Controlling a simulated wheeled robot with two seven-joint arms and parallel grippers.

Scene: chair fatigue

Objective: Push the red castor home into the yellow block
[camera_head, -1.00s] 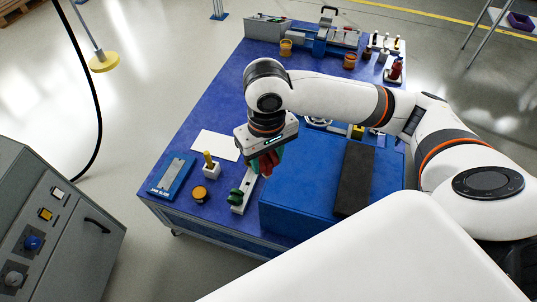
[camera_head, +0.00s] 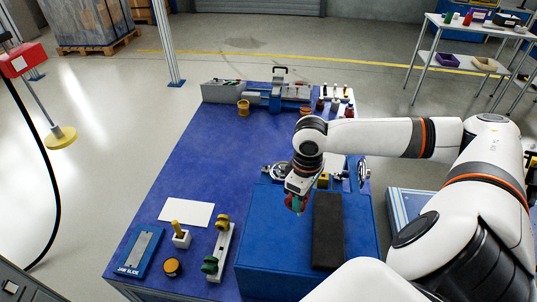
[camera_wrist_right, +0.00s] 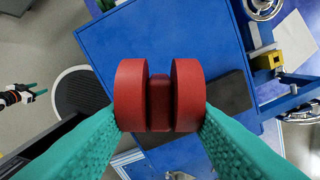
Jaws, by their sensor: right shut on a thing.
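My right gripper (camera_head: 297,203) is shut on the red castor (camera_head: 290,201), above the blue box. In the right wrist view the castor (camera_wrist_right: 158,95) shows two thick red wheels on a red hub between the teal fingers (camera_wrist_right: 160,130). The yellow block (camera_wrist_right: 268,60) is right of it there, in a blue fixture, apart from the castor. In the head view the yellow block (camera_head: 323,181) is partly hidden, just right of my right gripper. My left gripper (camera_wrist_right: 32,90) shows small at the left of the right wrist view, open and empty.
The blue box (camera_head: 265,245) carries a dark pad (camera_head: 328,230). A white rack (camera_head: 221,250) holds a green castor (camera_head: 209,265) and a yellow castor (camera_head: 223,221). Handwheels (camera_head: 363,170) flank the fixture. The blue table (camera_head: 205,150) is clear at mid-left.

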